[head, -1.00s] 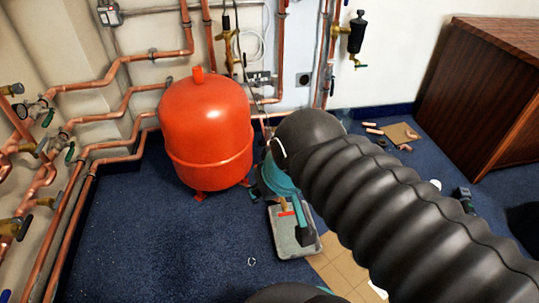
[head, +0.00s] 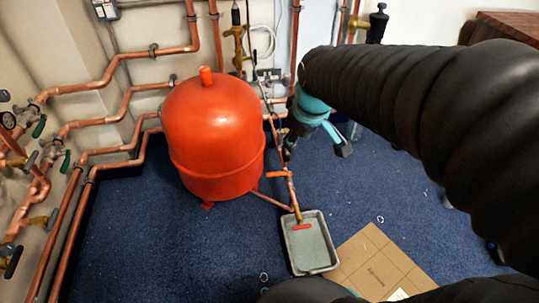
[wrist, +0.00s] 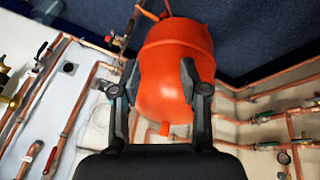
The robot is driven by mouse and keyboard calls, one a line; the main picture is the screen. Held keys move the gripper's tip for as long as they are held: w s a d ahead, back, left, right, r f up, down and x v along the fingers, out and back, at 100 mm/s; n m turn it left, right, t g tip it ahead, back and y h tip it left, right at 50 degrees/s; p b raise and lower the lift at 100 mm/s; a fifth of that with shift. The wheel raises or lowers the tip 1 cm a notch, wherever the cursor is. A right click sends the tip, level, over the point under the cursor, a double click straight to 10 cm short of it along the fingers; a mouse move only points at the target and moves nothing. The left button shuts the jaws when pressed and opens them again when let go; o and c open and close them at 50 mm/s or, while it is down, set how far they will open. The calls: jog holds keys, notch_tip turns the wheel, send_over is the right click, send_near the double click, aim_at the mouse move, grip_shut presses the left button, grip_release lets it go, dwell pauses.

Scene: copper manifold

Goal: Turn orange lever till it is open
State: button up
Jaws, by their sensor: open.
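An orange lever (head: 277,174) sits on a thin copper pipe just right of the big orange-red tank in the head view. A second, red-handled valve (head: 301,227) is at the lower end of that pipe, over a grey tray. My gripper (wrist: 160,78) is open in the wrist view, its two dark fingers apart with nothing held between them. The tank (wrist: 172,70) shows behind and between the fingers. In the head view my teal wrist is above and right of the orange lever, and my arm covers the right side. I cannot tell how far the fingers are from the lever.
The tank (head: 212,140) stands close left of the lever. The grey tray (head: 310,262) and a cardboard sheet (head: 372,262) lie on the blue carpet. Copper pipes with valves (head: 110,75) line the left wall.

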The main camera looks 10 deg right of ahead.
jog(key=w+f+n+g+b, duration=0.1)
jog(key=w+f+n, duration=0.5)
jog(key=w+f, duration=0.6)
jog(key=n+g, duration=0.1)
jog(key=n, duration=0.5)
send_near(275, 173)
jog(key=b+x, duration=0.2)
jog(key=x, duration=0.7)
jog(key=shift+c, duration=0.2)
grip_shut()
